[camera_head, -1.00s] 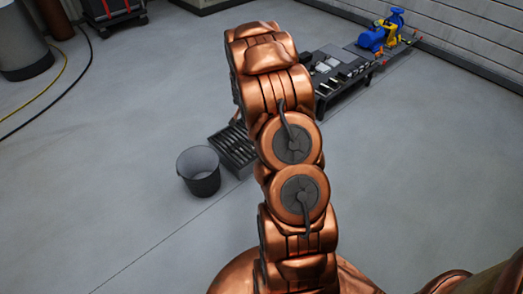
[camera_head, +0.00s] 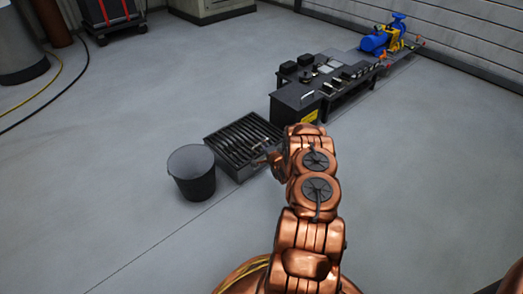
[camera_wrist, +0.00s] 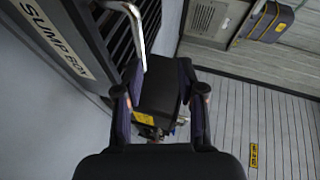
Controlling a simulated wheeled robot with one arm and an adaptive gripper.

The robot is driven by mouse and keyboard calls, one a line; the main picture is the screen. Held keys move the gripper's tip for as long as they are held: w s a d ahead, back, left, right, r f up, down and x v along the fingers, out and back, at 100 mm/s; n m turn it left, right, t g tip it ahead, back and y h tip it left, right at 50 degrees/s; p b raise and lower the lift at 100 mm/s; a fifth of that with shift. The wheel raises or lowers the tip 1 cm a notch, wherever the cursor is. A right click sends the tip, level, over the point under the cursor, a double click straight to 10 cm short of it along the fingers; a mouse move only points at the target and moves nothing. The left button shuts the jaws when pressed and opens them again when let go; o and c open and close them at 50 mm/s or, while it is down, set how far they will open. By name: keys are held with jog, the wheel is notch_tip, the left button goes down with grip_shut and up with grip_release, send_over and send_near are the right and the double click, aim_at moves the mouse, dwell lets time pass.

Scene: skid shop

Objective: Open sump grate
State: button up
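The sump box (camera_head: 238,172) stands on the floor in the head view, with a dark slatted grate (camera_head: 240,138) on top, lying flat. My gripper (camera_head: 268,155) is at the grate's right side, small and partly hidden by my arm. In the wrist view, the box's side carries a "SUMP BOX" label (camera_wrist: 58,40), and grate slats (camera_wrist: 122,38) show at upper left. A bent metal handle (camera_wrist: 138,30) reaches down close to the left fingertip. My gripper (camera_wrist: 159,66) is open, its fingers apart. I cannot tell whether the finger touches the handle.
A grey bucket (camera_head: 192,180) stands just left of the sump box. A low black bench (camera_head: 345,90) with parts and a dark cabinet (camera_head: 294,104) is behind to the right. A blue pump (camera_head: 378,40) stands farther back.

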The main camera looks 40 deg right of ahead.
jog(key=shift+m+t, duration=0.4)
jog(key=shift+m, duration=0.1)
jog(key=w+d+f+b, duration=0.1)
jog(key=w+f+b, duration=0.1)
jog(key=f, duration=0.1)
jog(key=w+d+f+b, duration=0.1)
jog(key=w, duration=0.1)
jog(key=shift+w+d+f+b, duration=0.1)
jog(key=shift+d+f+b, duration=0.2)
jog(key=shift+x, duration=0.8)
jog(key=shift+r, duration=0.15)
jog(key=shift+c, duration=0.3)
grip_shut()
